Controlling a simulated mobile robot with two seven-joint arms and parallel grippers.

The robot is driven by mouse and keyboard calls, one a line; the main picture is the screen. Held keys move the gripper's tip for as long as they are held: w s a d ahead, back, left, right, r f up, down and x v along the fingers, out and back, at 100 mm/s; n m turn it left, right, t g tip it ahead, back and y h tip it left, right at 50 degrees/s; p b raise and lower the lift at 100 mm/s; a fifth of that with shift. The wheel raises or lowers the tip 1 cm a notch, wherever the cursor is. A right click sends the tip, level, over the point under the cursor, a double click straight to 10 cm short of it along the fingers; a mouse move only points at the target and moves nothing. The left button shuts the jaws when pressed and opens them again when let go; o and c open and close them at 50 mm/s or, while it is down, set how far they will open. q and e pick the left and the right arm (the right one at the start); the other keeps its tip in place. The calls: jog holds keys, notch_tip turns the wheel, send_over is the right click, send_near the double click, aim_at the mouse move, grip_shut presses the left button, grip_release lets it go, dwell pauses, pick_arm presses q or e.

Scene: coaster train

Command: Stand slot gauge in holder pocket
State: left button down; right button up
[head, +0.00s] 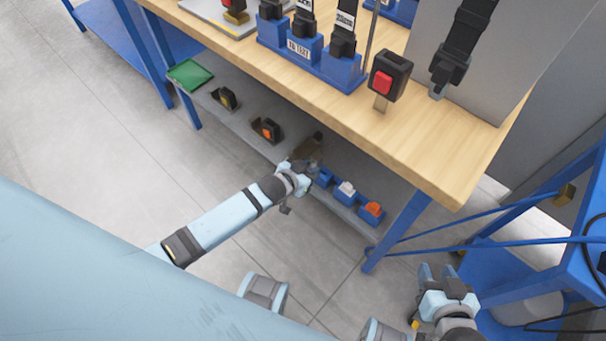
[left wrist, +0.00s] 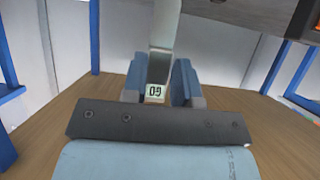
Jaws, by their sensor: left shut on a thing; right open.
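The slot gauge (left wrist: 163,30) is a pale grey bar with a small white label that reads GO upside down. In the left wrist view it stands between the two blue fingers of my left gripper (left wrist: 159,80), which is shut on it. In the head view my left gripper (head: 306,155) is low beside the shelf under the workbench, in shadow, and the gauge cannot be made out there. My right gripper (head: 447,275) is open and empty at the lower right, away from the bench. I cannot pick out the holder pocket for the gauge in either view.
The wooden bench (head: 440,160) carries a blue TO TEST rack (head: 345,72) and a red-button box (head: 389,75). The lower shelf (head: 240,120) holds a green tray (head: 190,75), two dark items and small blue bins (head: 370,214). A blue bench leg (head: 398,232) stands nearby.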

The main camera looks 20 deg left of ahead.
aim_at(313, 166)
pick_arm(q)
jog(key=shift+w+d, duration=0.3)
jog(key=shift+w, duration=0.5)
jog(key=shift+w+d, duration=0.25)
jog(key=shift+w, duration=0.55)
jog(key=shift+f+b, duration=0.35)
jog(key=shift+f, duration=0.1)
pick_arm(e)
jog(key=shift+w+a+r, duration=0.1)
jog(key=shift+r, duration=0.1)
jog(key=shift+f, duration=0.2)
pick_arm(q)
jog(key=shift+p, duration=0.75)
pick_arm(e)
jog(key=shift+r, duration=0.85)
pick_arm(q)
jog(key=shift+f+b, duration=1.5)
jog(key=shift+f, duration=0.85)
pick_arm(e)
jog(key=shift+f, duration=1.6)
pick_arm(q)
jog(key=c, duration=0.8)
grip_release()
jog(key=shift+s, duration=0.1)
pick_arm(e)
jog(key=shift+r, duration=0.1)
